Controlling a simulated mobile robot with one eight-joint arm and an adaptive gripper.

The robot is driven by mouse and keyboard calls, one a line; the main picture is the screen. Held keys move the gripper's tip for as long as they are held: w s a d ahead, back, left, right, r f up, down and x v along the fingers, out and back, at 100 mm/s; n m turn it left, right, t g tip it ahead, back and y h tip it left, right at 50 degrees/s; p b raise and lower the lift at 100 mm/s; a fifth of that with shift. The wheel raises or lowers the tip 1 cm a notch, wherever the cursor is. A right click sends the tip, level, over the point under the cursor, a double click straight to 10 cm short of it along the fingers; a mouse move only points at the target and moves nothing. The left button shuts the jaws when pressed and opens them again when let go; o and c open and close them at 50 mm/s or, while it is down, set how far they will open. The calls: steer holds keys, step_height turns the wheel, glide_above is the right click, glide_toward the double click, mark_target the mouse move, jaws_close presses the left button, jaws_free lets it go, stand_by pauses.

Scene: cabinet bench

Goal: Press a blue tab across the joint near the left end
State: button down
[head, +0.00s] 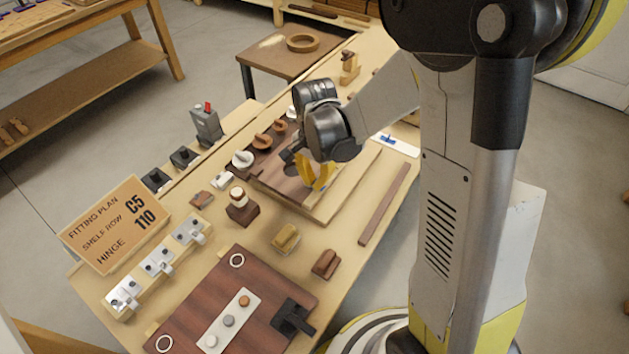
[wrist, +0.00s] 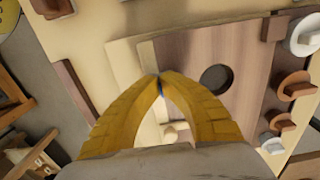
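My gripper (head: 318,186) is over the work board in the head view. In the wrist view its yellow fingers (wrist: 159,78) come together at the tips, with a sliver of blue tab (wrist: 160,89) between them. Most of that tab is hidden by the fingers. The board has a dark wood panel (wrist: 195,52) with a round hole beside a pale wood part (wrist: 122,62); their joint runs under the fingertips. I cannot tell whether the tab touches the board. A white card (head: 404,148) with blue on it lies behind the board in the head view.
Several knobs and cups (head: 243,158) stand along the board's far left side. A dark wood strip (head: 385,204) lies to its right. Nearer are small wooden blocks (head: 286,238), a dark door panel (head: 190,318), hinges (head: 158,262) and a fitting plan sign (head: 115,225).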

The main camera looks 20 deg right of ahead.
steer(key=shift+f+b, duration=0.5)
steer(key=shift+b, duration=0.05)
stand_by(2.1)
stand_by(0.9)
steer(key=c, duration=1.1)
jaws_free()
steer(key=shift+r, duration=0.1)
steer(key=shift+r+p, duration=2.75)
steer(key=shift+r, duration=1)
